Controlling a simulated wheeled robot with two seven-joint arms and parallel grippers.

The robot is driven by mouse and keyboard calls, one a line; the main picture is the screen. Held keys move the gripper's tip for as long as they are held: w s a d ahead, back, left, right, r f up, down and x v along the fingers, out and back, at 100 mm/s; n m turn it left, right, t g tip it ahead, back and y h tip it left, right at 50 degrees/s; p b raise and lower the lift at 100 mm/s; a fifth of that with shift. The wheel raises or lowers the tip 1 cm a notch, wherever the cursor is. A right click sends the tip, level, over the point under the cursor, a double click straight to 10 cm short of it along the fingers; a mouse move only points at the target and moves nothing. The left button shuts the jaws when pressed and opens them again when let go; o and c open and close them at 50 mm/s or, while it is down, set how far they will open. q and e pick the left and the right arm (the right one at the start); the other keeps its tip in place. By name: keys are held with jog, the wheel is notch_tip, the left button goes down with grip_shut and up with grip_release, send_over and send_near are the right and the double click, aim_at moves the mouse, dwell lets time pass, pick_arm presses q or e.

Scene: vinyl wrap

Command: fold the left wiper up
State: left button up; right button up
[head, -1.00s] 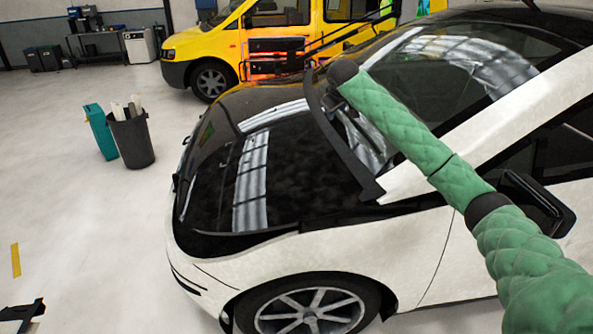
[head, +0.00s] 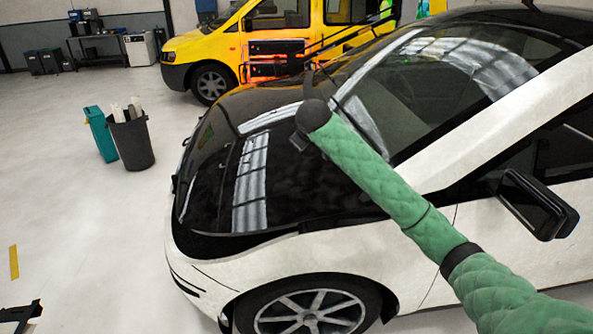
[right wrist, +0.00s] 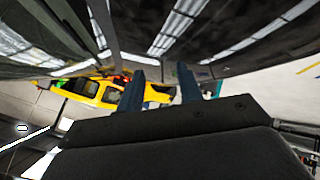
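The white car's windscreen (head: 440,75) and glossy black hood (head: 300,180) fill the middle of the head view. Thin dark lines near the windscreen's base (head: 330,78) may be the wipers; I cannot tell which is the left one. My right gripper (head: 298,142) hangs over the hood, just in front of the windscreen base, and my arm hides much of that base. In the right wrist view its two fingers (right wrist: 160,90) are apart with nothing clear between them. A dark piece at the lower left of the head view may be my left gripper (head: 20,315), cut off by the edge.
The car's side mirror (head: 537,205) sticks out under my right arm's side. A black bin (head: 130,140) and a teal box (head: 100,132) stand left of the car. A yellow van (head: 280,40) is behind.

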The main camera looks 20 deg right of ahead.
jog(key=s+a+f+b, duration=0.1)
jog(key=s+a+f, duration=0.4)
jog(key=shift+s+a+f+y, duration=0.15)
jog(key=shift+s+f+y, duration=0.1)
jog(key=shift+s+y, duration=0.1)
dwell(0.4)
